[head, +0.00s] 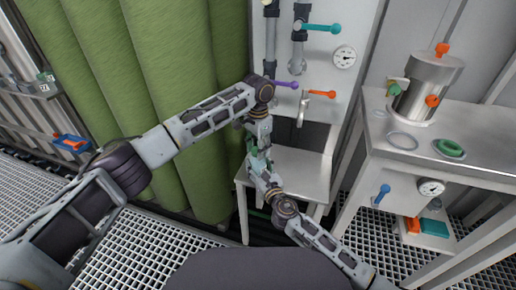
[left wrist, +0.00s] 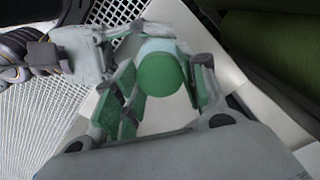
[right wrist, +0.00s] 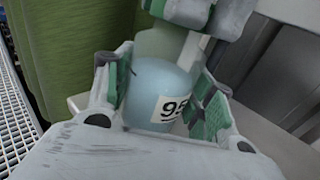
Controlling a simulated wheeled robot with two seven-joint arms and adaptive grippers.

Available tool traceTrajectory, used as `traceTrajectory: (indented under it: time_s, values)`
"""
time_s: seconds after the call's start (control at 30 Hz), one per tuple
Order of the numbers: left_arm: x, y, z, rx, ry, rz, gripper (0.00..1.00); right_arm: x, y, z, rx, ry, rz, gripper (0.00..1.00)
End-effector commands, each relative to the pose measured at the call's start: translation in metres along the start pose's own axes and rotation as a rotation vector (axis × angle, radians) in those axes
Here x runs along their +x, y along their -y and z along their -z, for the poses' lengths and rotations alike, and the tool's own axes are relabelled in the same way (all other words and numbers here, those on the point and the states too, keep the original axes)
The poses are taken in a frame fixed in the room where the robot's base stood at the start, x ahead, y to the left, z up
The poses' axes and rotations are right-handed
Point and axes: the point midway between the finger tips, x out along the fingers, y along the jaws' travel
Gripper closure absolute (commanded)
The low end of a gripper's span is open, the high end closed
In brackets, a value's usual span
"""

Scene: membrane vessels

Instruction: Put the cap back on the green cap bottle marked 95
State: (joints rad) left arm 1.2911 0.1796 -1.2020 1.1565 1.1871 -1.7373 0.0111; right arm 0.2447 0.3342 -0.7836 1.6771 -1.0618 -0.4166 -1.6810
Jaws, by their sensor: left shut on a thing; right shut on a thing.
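The bottle (right wrist: 160,85) is pale blue and translucent, with a white label reading 9 and a second digit partly hidden by a finger. My right gripper (right wrist: 165,100) is shut around its body and holds it in front of the small white table. The green cap (left wrist: 160,74) shows between the fingers of my left gripper (left wrist: 163,85), which is shut on it. In the head view my left gripper (head: 257,138) is directly above my right gripper (head: 260,168). The bottle's mouth is hidden, so I cannot tell whether the cap touches it.
The small white table (head: 300,172) stands below and behind the grippers. Green membrane vessels (head: 150,60) rise close on the left. A valve panel (head: 325,75) stands behind. A steel bench (head: 480,125) on the right bears a metal pot (head: 428,88) and a green ring (head: 449,148).

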Motion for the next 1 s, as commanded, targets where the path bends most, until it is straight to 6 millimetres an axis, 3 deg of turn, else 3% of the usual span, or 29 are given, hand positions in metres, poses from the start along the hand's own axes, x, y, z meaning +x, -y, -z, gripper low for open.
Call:
traceTrajectory:
  time_s: [0.2, 0.37, 0.4, 0.53, 1.0]
  values:
    - [0.0007, -0.0003, 0.0000, 0.171, 0.000, -0.001, 0.87, 0.0000, 0.0001, 0.0001, 0.000, 0.000, 0.000, 1.00]
    - [0.0005, 0.0001, -0.0001, 0.177, 0.001, 0.000, 0.87, 0.0000, 0.0000, 0.0001, 0.000, 0.000, 0.000, 1.00]
    - [0.0004, 0.0001, -0.0001, 0.177, 0.001, 0.000, 0.54, 0.0000, 0.0000, 0.0001, 0.000, 0.000, 0.000, 1.00]
    - [0.0003, 0.0001, -0.0001, 0.176, 0.000, 0.000, 0.38, 0.0000, 0.0000, 0.0001, 0.000, 0.000, 0.000, 1.00]
    - [-0.0063, 0.0001, 0.0001, 0.174, 0.000, 0.000, 0.37, 0.0000, 0.0000, 0.0001, 0.000, 0.000, 0.000, 1.00]
